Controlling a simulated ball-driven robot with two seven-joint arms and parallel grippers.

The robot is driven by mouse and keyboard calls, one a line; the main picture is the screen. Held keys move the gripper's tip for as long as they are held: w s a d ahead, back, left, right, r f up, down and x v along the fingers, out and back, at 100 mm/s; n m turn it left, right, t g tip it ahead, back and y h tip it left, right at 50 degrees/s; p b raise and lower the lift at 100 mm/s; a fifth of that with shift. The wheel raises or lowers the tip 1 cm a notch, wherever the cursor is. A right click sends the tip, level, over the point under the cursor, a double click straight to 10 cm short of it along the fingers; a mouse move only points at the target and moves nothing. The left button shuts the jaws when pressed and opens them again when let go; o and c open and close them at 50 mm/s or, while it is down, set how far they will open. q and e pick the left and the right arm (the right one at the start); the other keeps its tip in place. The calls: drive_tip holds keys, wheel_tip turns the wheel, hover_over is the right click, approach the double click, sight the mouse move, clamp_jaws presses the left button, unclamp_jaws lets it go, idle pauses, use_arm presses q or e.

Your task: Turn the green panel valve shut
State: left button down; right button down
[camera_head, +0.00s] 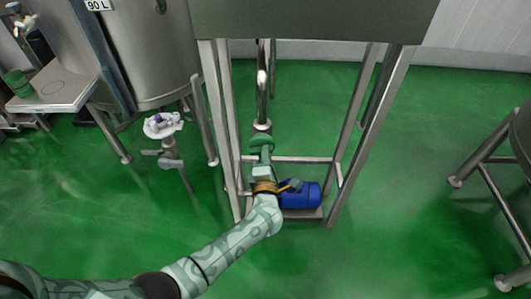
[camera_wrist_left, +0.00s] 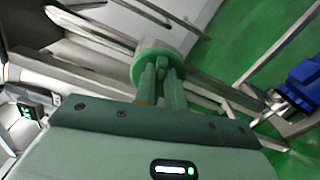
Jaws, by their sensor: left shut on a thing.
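The green panel valve (camera_head: 261,138) is a round green knob on the front of the metal frame, below the grey panel. In the left wrist view the green valve (camera_wrist_left: 143,66) is a disc with a raised grip bar in its middle. My left gripper (camera_head: 262,154) reaches up to it from below. Its two fingers (camera_wrist_left: 161,84) are shut on the bar of the valve, and they hide part of it. My right gripper is in neither view.
A blue motor (camera_head: 302,194) sits low in the frame, just right of my left wrist. The metal frame legs (camera_head: 365,140) stand on both sides.

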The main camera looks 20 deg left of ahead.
use_arm(q)
drive_tip(key=shift+d+f+m+p, duration=0.1)
drive_tip(key=shift+f+m+p, duration=0.05)
drive_tip(key=shift+m, duration=0.45)
drive_tip(key=shift+f+m+p, duration=0.1)
drive_tip(key=shift+m+p, duration=0.05)
drive_tip(key=shift+m, duration=0.45)
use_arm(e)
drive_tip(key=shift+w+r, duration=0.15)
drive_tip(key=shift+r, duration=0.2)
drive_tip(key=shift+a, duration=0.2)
use_arm(q)
drive_tip(key=c, duration=1.5)
unclamp_jaws()
drive_tip(key=shift+o, duration=0.2)
